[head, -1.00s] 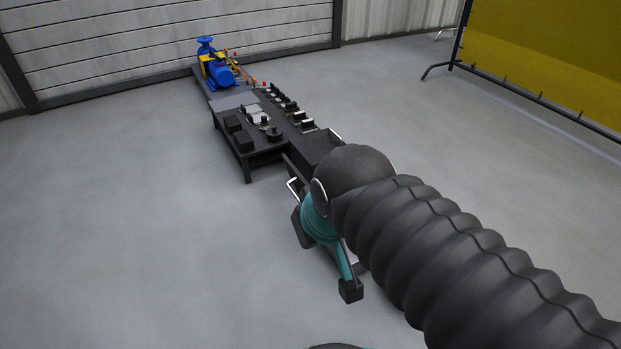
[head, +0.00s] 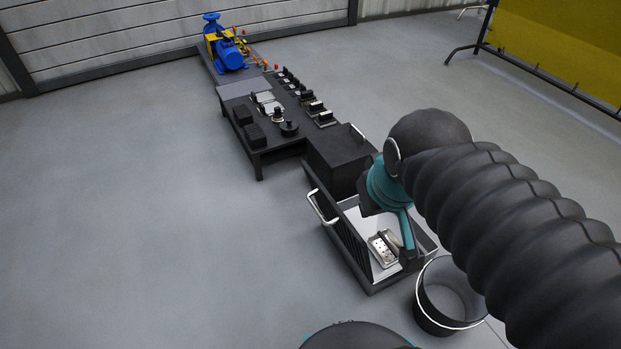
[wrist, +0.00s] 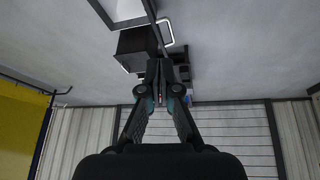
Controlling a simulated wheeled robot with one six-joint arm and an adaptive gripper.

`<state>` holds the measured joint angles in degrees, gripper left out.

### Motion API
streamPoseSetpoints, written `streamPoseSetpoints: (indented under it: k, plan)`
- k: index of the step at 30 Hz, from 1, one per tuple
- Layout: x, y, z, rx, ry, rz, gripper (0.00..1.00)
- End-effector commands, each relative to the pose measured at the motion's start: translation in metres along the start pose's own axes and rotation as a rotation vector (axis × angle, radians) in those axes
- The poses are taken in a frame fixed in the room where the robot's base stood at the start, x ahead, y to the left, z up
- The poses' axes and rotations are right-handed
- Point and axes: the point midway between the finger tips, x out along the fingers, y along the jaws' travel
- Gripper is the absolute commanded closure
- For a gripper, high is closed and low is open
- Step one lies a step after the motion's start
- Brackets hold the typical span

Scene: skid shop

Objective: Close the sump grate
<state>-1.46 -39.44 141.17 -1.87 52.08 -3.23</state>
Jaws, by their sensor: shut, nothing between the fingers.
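The sump looks like an open dark tray (head: 372,287) with a pale inside, in the lower right of the head view. A black slatted panel (head: 345,232) with a pale bar handle (head: 322,208) stands steeply tilted along its left side. I take it for the grate, raised off the opening. In the wrist view a pale bar handle (wrist: 166,33) and part of a pale interior show at the top. My gripper (wrist: 159,66) is shut and empty in the wrist view. In the head view my arm covers the tray's right part, and the fingertips cannot be made out.
A black box (head: 335,158) with its own handle stands behind the tray. Beyond it is a dark bench (head: 258,150) with small parts and a blue pump (head: 230,55). A dark bucket (head: 449,292) stands right of the tray. A pale slotted piece (head: 382,250) lies inside the tray. The left floor is clear.

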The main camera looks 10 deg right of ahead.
Motion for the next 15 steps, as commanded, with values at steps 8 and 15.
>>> streamPoseSetpoints:
  k: [8, 15]
  plan:
    - [0.046, -0.009, -0.050, -0.439, -0.153, 0.030, 1.00]
    - [0.101, -0.029, -0.095, -0.860, -0.291, 0.041, 1.00]
